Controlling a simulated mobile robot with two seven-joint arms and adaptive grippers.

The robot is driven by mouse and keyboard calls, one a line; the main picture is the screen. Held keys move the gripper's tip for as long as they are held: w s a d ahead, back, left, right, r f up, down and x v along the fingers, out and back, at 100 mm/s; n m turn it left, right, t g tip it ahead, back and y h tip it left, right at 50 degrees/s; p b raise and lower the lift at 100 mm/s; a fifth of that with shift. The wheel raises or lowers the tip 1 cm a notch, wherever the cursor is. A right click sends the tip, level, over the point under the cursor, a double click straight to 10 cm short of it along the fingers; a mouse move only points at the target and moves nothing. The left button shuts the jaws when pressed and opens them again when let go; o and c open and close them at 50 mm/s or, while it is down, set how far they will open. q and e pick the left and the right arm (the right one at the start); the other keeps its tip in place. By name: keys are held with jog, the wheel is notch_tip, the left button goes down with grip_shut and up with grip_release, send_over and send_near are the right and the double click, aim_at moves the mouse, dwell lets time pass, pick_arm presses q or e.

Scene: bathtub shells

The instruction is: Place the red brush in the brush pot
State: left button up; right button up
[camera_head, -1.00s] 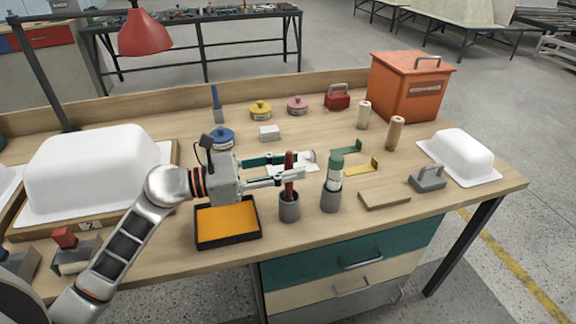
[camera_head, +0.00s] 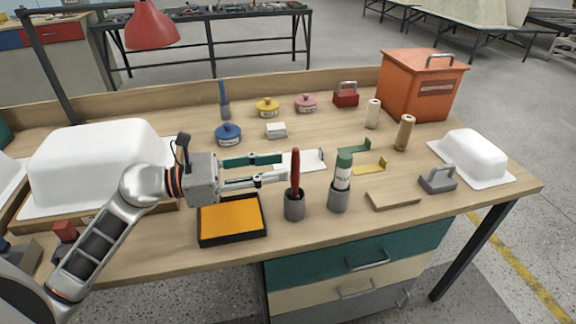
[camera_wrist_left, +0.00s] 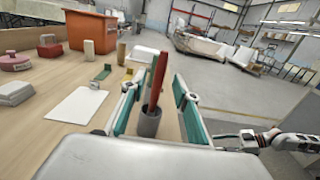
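The red brush (camera_head: 295,172) stands upright in a dark grey pot (camera_head: 294,207) near the front of the bench. In the left wrist view the red brush (camera_wrist_left: 156,80) rises from the grey pot (camera_wrist_left: 150,122) between and beyond my finger pads. My left gripper (camera_head: 284,168) is open and empty, its fingertips just left of the brush and apart from it. Its green-padded fingers also show in the left wrist view (camera_wrist_left: 154,98).
A black tray with an orange pad (camera_head: 231,220) lies below my left gripper. A grey-handled block (camera_head: 438,180) and white shell (camera_head: 470,157) lie farther right.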

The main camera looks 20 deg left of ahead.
pick_arm(q)
jog(key=b+v, duration=0.1)
jog(key=v, duration=0.4)
jog(key=shift+b, duration=0.3)
